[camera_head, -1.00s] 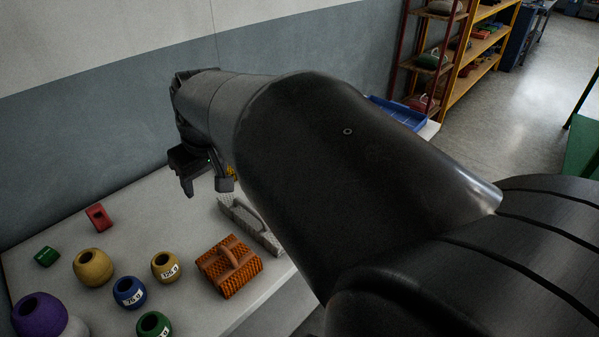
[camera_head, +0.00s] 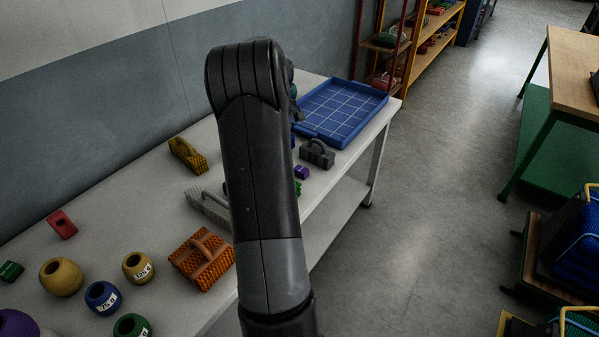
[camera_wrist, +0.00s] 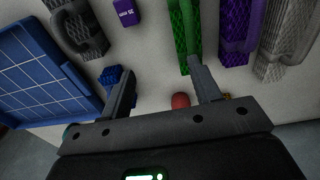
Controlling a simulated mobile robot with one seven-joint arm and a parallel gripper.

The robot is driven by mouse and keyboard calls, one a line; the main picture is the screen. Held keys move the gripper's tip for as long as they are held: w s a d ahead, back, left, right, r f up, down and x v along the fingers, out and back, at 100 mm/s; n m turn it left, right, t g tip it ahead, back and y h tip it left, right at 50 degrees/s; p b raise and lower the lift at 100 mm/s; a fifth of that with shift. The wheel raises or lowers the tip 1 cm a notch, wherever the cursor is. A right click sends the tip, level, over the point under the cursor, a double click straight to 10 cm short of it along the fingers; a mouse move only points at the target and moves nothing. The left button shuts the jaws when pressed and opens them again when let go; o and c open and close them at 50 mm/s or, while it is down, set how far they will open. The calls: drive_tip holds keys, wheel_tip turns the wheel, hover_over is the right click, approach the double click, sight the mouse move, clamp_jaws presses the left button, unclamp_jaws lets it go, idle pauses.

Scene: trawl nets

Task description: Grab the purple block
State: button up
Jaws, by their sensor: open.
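A small purple block (camera_head: 302,172) lies on the white table, right of my arm in the head view. In the wrist view a small purple block with a white label (camera_wrist: 125,12) lies at the top, beyond my fingertips. A larger purple netted block (camera_wrist: 238,30) lies at the upper right there, beside a green netted block (camera_wrist: 185,30). My gripper (camera_wrist: 160,65) is open, with nothing held between its fingers. Its right fingertip overlaps the near end of the green block in the picture. In the head view my arm hides most of the gripper and the larger purple block.
A blue tray (camera_head: 345,110) sits at the table's far end, with a dark grey handled block (camera_head: 317,153) near it. An orange handled block (camera_head: 203,260), a yellow block (camera_head: 188,155) and several round weights stand left of my arm. Small red (camera_wrist: 180,101) and blue (camera_wrist: 115,75) things lie near my fingers.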

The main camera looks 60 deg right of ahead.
drive_tip(key=s+d+f, duration=0.3)
drive_tip(key=d+f, duration=0.2)
drive_tip(key=d, duration=0.1)
hover_over(299, 168)
drive_tip(key=shift+g, duration=0.3)
drive_tip(key=f, duration=0.5)
drive_tip(key=shift+w+d+f, duration=0.2)
drive_tip(key=shift+d+f, duration=0.05)
drive_tip(key=shift+s+a+f, duration=0.1)
drive_tip(key=shift+s+f, duration=0.05)
drive_tip(key=shift+f, duration=1.2)
drive_tip(key=shift+s+a+f, duration=0.1)
drive_tip(key=shift+f, duration=1.25)
drive_tip(key=shift+c, duration=0.6)
drive_tip(key=c, duration=1)
drive_tip(key=shift+o, duration=0.2)
drive_tip(key=shift+r, duration=0.15)
